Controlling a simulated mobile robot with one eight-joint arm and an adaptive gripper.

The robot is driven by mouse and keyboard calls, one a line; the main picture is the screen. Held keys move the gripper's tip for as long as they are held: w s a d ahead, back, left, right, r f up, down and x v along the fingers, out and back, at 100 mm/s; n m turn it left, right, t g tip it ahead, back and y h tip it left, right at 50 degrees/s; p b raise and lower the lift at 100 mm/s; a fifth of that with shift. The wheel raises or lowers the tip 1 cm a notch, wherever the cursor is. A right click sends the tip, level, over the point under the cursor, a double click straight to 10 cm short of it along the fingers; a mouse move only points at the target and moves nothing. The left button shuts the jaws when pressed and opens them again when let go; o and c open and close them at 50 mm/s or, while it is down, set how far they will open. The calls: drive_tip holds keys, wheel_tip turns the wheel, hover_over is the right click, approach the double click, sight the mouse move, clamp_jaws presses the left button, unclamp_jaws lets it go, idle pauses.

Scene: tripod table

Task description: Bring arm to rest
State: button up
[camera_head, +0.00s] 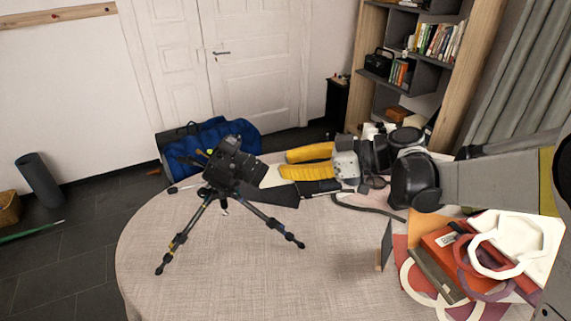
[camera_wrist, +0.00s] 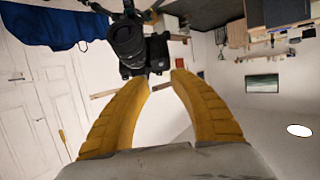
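My gripper (camera_head: 284,164) has two yellow fingers and is held over the far side of the round table (camera_head: 200,285), pointing left in the head view. In the wrist view, its fingertips (camera_wrist: 162,79) are spread apart with nothing held between them. A black camera on a tripod (camera_head: 232,165) stands on the table just left of the fingers. The camera also shows beyond the fingertips in the wrist view (camera_wrist: 127,40). My arm reaches in from the right; part of the table behind it is hidden.
Books (camera_head: 445,255) and a white angular frame (camera_head: 518,243) lie at the table's right. A small dark upright panel (camera_head: 385,245) stands left of them. The front middle of the table is clear. A blue bag (camera_head: 212,140) and a shelf (camera_head: 420,70) are behind.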

drive_tip(key=s+d+f+m+t+h, duration=0.2)
drive_tip(key=s+d+f+m+h, duration=0.1)
drive_tip(key=s+d+m+h, duration=0.4)
drive_tip(key=s+d+f+m+t+h, duration=0.2)
drive_tip(key=s+d+m+h, duration=0.5)
drive_tip(key=s+d, duration=0.6)
drive_tip(key=shift+d+f+m, duration=0.6)
drive_tip(key=shift+d+m, duration=0.5)
drive_tip(key=shift+d, duration=0.15)
